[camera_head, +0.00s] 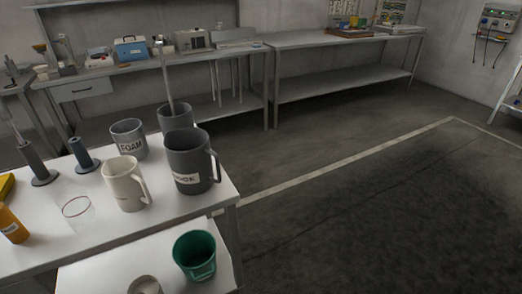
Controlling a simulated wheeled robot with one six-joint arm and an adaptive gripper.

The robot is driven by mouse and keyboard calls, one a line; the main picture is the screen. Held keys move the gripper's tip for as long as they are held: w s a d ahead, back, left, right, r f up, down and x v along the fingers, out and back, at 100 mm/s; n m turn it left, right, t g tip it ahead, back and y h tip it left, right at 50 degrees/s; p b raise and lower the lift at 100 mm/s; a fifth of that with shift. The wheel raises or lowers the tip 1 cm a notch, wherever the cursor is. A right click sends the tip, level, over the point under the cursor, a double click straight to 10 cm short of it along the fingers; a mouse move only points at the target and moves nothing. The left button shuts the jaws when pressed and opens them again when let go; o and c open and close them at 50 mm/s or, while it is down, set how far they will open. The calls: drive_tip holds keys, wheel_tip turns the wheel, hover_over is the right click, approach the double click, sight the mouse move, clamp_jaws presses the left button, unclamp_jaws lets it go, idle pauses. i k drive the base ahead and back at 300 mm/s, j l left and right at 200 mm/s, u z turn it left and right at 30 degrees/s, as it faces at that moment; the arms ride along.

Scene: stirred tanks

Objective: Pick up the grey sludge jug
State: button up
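A large dark grey jug (188,160) stands upright near the right end of the white table, its handle toward the right. It has a pale label whose text is only partly readable; I take it as the sludge jug but cannot be sure. A mid-grey jug (129,140) labelled FOAM stands to its left and further back. Another dark grey vessel (172,115) stands behind, partly hidden, with a thin rod rising from it. A cream jug (125,184) stands left of the large grey jug and in front of the FOAM jug. My gripper is not in view.
The white table (100,225) also holds a clear glass beaker (77,212), two grey stands (82,157) and an orange bottle (12,226). A green bucket (195,256) sits on a lower white surface in front. Open floor (370,215) lies to the right; benches (290,40) line the back wall.

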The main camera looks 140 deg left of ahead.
sight(188, 152)
drive_tip(key=l+u, duration=0.15)
drive_tip(key=u, duration=2.35)
drive_tip(key=i+u, duration=0.15)
drive_tip(key=u, duration=1.9)
drive_tip(key=i+j+u, duration=0.1)
drive_tip(key=j, duration=0.15)
drive_tip(key=i+j+u, duration=0.1)
drive_tip(key=j, duration=0.15)
